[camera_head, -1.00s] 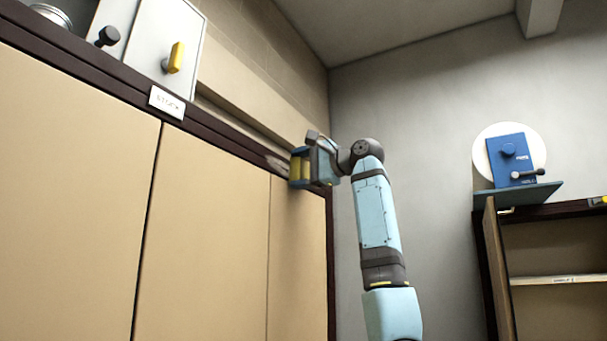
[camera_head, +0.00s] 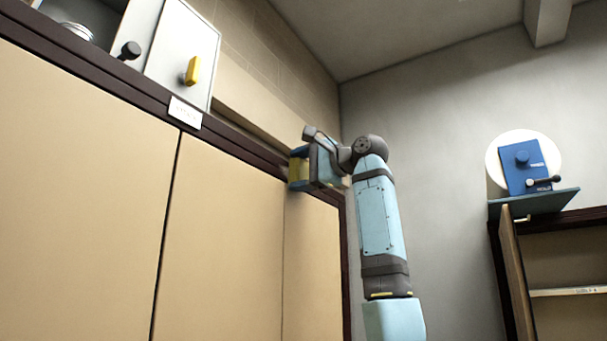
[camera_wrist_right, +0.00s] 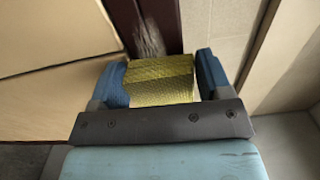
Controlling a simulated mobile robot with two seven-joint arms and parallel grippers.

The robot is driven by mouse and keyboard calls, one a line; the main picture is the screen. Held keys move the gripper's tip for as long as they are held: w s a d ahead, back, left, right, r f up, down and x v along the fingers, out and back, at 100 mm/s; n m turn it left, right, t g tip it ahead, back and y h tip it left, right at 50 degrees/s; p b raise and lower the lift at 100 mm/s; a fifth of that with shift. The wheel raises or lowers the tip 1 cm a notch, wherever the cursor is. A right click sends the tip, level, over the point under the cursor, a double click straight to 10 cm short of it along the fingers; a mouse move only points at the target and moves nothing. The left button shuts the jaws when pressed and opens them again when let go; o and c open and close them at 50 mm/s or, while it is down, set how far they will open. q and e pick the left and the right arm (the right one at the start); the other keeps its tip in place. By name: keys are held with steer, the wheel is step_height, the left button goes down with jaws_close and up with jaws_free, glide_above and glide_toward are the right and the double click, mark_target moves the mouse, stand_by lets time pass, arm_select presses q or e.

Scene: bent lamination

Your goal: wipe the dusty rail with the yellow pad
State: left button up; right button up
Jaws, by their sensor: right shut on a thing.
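The dark brown rail (camera_head: 95,72) runs along the top edge of the tan cabinet. In the wrist view the rail (camera_wrist_right: 168,12) goes away from the pad and carries a greyish streaked patch (camera_wrist_right: 150,38) just beyond it. My right gripper (camera_head: 299,168) is at the rail's far right end, shut on the yellow pad (camera_head: 297,170). The pad (camera_wrist_right: 162,82) sits between the two blue fingers in the wrist view, over the rail. Whether it touches the rail is hidden. My left gripper is not in view.
Above the rail stand a white panel with a yellow handle (camera_head: 191,71) and a dark knob (camera_head: 130,50). A white label (camera_head: 185,113) hangs on the rail. An open cabinet with a blue device (camera_head: 525,167) on top is at right.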

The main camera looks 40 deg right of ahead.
mark_target(273, 163)
steer(key=shift+s+a+f, duration=0.15)
steer(key=shift+s+a, duration=0.1)
steer(key=shift+a, duration=0.4)
steer(key=shift+s+a+b, duration=0.2)
steer(key=shift+a+b, duration=0.05)
steer(key=shift+a, duration=0.25)
steer(key=shift+s+a+b, duration=0.2)
steer(key=shift+a, duration=0.25)
steer(key=shift+s+a, duration=0.15)
steer(key=shift+a, duration=0.2)
steer(key=shift+s+a+b, duration=0.25)
steer(key=shift+a, duration=0.35)
steer(key=shift+s+a+b, duration=0.2)
steer(key=shift+a+b, duration=0.05)
steer(key=shift+a, duration=0.3)
steer(key=shift+d, duration=0.15)
steer(key=shift+d, duration=0.1)
steer(key=shift+s+d+b, duration=0.2)
steer(key=shift+s+b, duration=0.2)
steer(key=shift+s, duration=0.2)
steer(key=shift+b+v, duration=0.75)
steer(key=shift+v, duration=1.55)
